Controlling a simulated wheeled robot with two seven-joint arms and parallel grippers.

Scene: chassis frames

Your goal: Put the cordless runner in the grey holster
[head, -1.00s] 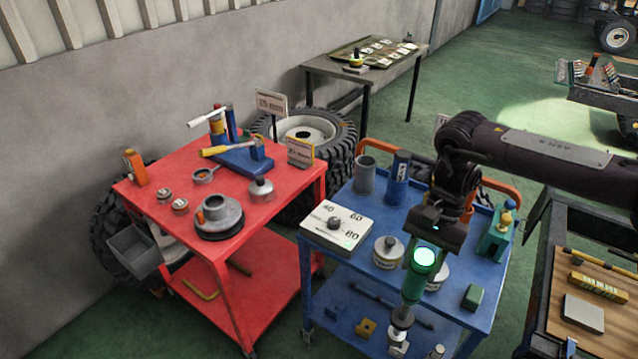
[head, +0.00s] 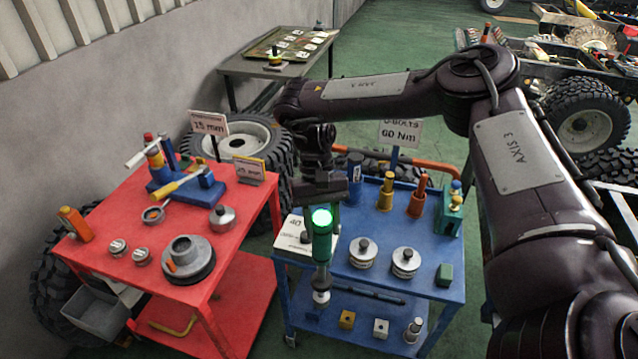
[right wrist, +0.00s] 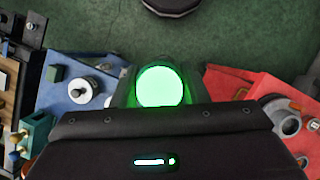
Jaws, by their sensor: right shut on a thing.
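The cordless runner (head: 321,245) is a green, tube-like tool with a glowing green top and a silver socket at its lower end. My right gripper (head: 321,209) is shut on its upper part. The runner hangs about upright, socket down, in front of the blue cart's left part. In the right wrist view its lit green top (right wrist: 160,86) shows between the fingers. The grey holster, a grey tube beside a blue tube (head: 355,180) at the back of the blue cart in the earlier head view, is hidden behind my right wrist now. My left gripper is not in view.
The blue cart (head: 440,288) carries a white dial box (head: 291,236), two round metal tins (head: 363,253), an orange upright piece (head: 418,196) and a green block (head: 444,275). The red cart (head: 110,262) stands at the left with tools on it.

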